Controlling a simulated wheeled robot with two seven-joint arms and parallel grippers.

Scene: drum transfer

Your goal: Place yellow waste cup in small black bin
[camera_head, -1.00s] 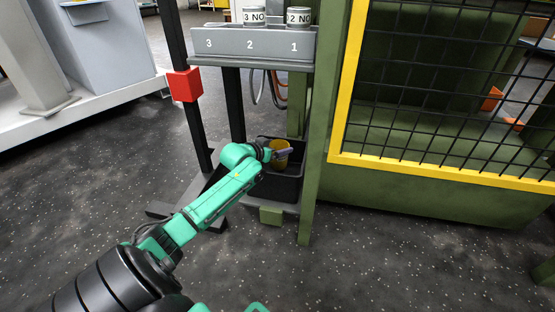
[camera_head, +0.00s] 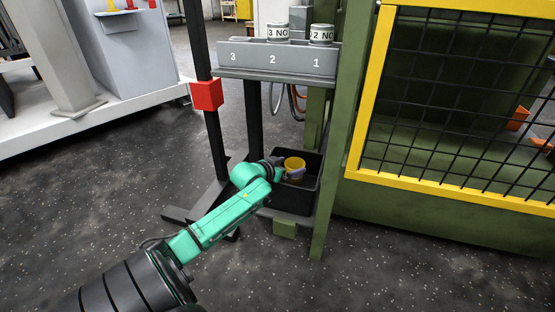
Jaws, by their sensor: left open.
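The yellow waste cup (camera_head: 294,165) is upright inside the small black bin (camera_head: 292,200), near the bin's back left part. The bin stands low on a grey platform beside the green post. My left gripper (camera_head: 292,174) is open at the front left side of the cup, over the bin. The gap between its fingers and the cup is too small to judge. The cup's lower part is partly hidden by the gripper. My right gripper is not in view.
Above the bin is a grey shelf (camera_head: 277,62) marked 3, 2, 1, holding labelled cans (camera_head: 321,34). A yellow-framed mesh guard (camera_head: 455,110) is at the right.

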